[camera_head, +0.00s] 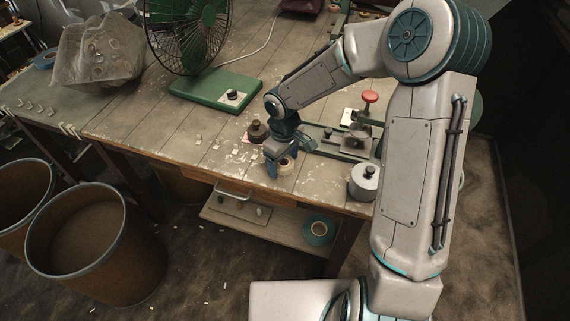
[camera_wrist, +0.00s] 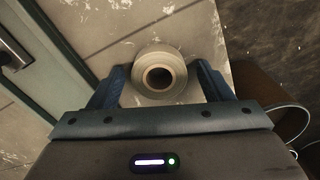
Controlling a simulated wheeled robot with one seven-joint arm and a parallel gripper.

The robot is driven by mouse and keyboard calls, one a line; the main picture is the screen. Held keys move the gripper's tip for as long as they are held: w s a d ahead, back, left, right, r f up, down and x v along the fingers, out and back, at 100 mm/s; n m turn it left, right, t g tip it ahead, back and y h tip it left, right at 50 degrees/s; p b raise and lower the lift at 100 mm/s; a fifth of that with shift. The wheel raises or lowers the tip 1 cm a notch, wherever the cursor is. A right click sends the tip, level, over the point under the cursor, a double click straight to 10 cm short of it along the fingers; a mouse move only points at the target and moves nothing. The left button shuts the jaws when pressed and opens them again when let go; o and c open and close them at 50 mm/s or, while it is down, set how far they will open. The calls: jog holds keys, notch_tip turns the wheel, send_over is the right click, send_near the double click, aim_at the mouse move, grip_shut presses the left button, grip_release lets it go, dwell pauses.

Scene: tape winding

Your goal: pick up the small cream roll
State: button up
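The small cream roll (camera_head: 286,166) lies on the workbench near its front edge, partly hidden behind my gripper. In the wrist view the cream roll (camera_wrist: 159,74) is seen from above, with a dark round hole in its middle. My gripper (camera_head: 279,169) is low over the bench at the roll. In the wrist view my gripper's two blue fingers (camera_wrist: 160,86) stand apart, one on each side of the roll. A small gap shows beside the roll, so the fingers do not appear to press on it.
A dark spool (camera_head: 258,131) stands just behind my gripper. A green machine with a red knob (camera_head: 370,97) and a metal pot (camera_head: 363,182) are to the right. A green fan (camera_head: 215,93) stands behind left. Bins (camera_head: 88,245) stand on the floor.

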jog(key=c, duration=0.8)
jog(key=shift+c, duration=0.2)
jog(key=shift+r, duration=0.15)
